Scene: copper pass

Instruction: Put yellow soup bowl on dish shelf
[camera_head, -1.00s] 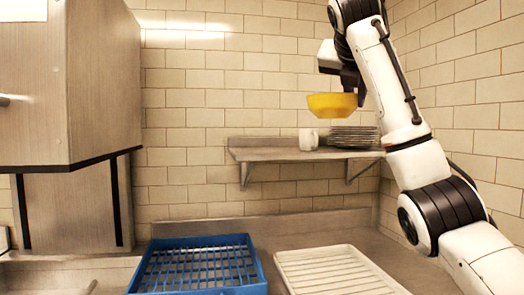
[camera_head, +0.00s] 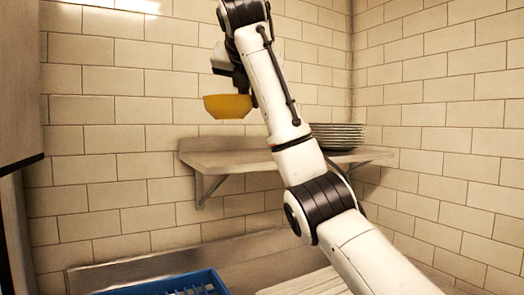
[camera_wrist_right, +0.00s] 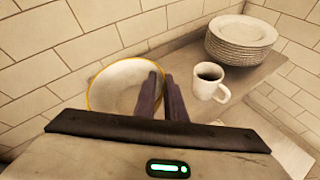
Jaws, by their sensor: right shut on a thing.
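The yellow soup bowl (camera_head: 228,107) is held upright in the air above the left part of the wall-mounted dish shelf (camera_head: 215,161). My right gripper (camera_head: 241,82) is shut on its rim. In the right wrist view, the bowl (camera_wrist_right: 118,86) shows a pale inside and yellow rim, with the dark fingers (camera_wrist_right: 163,88) at its right side. The dish shelf (camera_wrist_right: 247,83) shows to the right in that view. My left gripper is not in view.
A stack of plates (camera_head: 338,136) stands on the shelf's right part; it also shows in the wrist view (camera_wrist_right: 240,42). A white mug (camera_wrist_right: 208,82) stands between plates and bowl, hidden by my arm in the head view. A blue rack (camera_head: 165,286) is below.

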